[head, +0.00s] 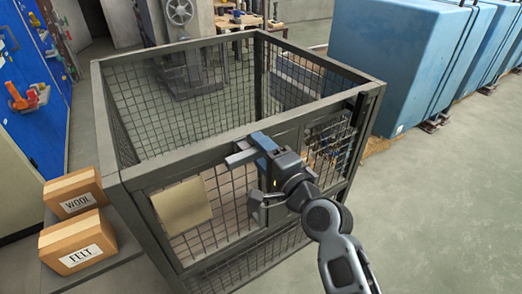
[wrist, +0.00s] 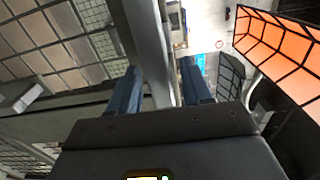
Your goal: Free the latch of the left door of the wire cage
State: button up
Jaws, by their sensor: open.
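The wire cage (head: 121,182) stands in the middle of the head view, with dark grey frames and mesh. Its left front door (head: 237,192) appears closed and carries a blank tan sheet (head: 182,205). My gripper (head: 241,152) is at the top rail, near the door's upper right part. In the wrist view my gripper (wrist: 163,85) is open, its two blue fingers on either side of a grey frame member. Whether they touch it I cannot tell. The latch is not clearly visible; my gripper may hide it. A light grey handle-like piece (head: 258,212) shows below the gripper.
Large blue blocks (head: 390,65) stand at the right. The floor (head: 450,210) on the right is clear. An orange gridded panel (wrist: 282,58) shows in the wrist view.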

jog(key=v, duration=0.7)
jog(key=shift+s+d+b, duration=0.2)
jog(key=shift+s+b, duration=0.05)
jog(key=shift+b, duration=0.15)
jog(key=s+d+f+n+h, duration=0.25)
jog(key=s+d+f, duration=0.3)
jog(key=s, duration=0.45)
jog(key=s+d+f+n+h, duration=0.1)
jog(key=s+d+f+h, duration=0.3)
jog(key=s+d, duration=0.4)
jog(key=s+d+r+n+h, duration=0.1)
jog(key=s+r+n, duration=0.3)
jog(key=s, duration=0.7)
jog(key=s+d+r+n+h, duration=0.2)
jog(key=s+d+r+n, duration=0.1)
jog(key=s, duration=0.9)
jog(key=shift+d+r+n, duration=0.35)
jog(key=shift+d+n, duration=0.1)
jog(key=shift+d, duration=0.15)
jog(key=shift+s+h, duration=0.15)
jog(key=shift+h, duration=0.1)
